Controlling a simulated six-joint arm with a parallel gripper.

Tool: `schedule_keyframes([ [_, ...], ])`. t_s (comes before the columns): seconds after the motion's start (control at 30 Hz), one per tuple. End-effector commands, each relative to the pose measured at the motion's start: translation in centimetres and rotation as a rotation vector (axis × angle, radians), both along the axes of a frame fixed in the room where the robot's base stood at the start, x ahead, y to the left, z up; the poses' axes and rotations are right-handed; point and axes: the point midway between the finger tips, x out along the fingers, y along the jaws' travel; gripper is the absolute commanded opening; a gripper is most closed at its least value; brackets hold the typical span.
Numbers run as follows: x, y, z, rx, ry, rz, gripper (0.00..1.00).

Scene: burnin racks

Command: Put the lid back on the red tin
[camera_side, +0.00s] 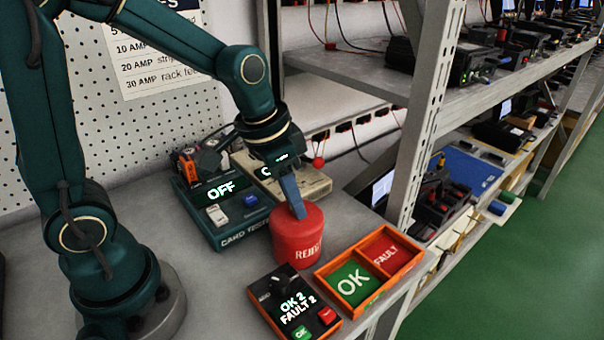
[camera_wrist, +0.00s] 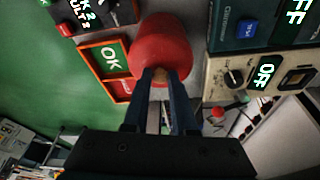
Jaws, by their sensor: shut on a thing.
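The red tin (camera_side: 297,250), with white lettering on its side, stands upright on the grey bench beside the orange-framed tray. A red lid (camera_side: 314,214) is at the top of the tin, under my gripper (camera_side: 298,212). In the wrist view my gripper (camera_wrist: 160,78) has its two fingers shut on a small tan knob on the red lid (camera_wrist: 158,45). The lid looks in line with the tin, but I cannot tell whether it is fully seated or slightly raised. The lid hides the tin's mouth.
The orange tray (camera_side: 330,266) with OK and FAULT compartments is just right of the tin. A dark counter box (camera_side: 272,306) stands in front. A teal card tester (camera_side: 228,236) and a beige box (camera_side: 318,183) stand behind. A metal shelf post (camera_side: 432,110) rises at right.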

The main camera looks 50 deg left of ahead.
Motion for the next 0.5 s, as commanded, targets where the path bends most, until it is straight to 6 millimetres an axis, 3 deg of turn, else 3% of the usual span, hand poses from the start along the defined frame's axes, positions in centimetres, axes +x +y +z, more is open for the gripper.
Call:
schedule_keyframes([
  [0.37, 0.02, 0.01, -0.03, 0.000, 0.000, 0.000, 0.00],
  [0.4, 0.02, 0.01, -0.03, 0.000, 0.000, 0.000, 0.36],
  [0.47, 0.02, 0.01, -0.03, 0.000, 0.000, 0.000, 0.59],
  [0.5, 0.02, 0.01, -0.03, 0.000, 0.000, 0.000, 0.60],
])
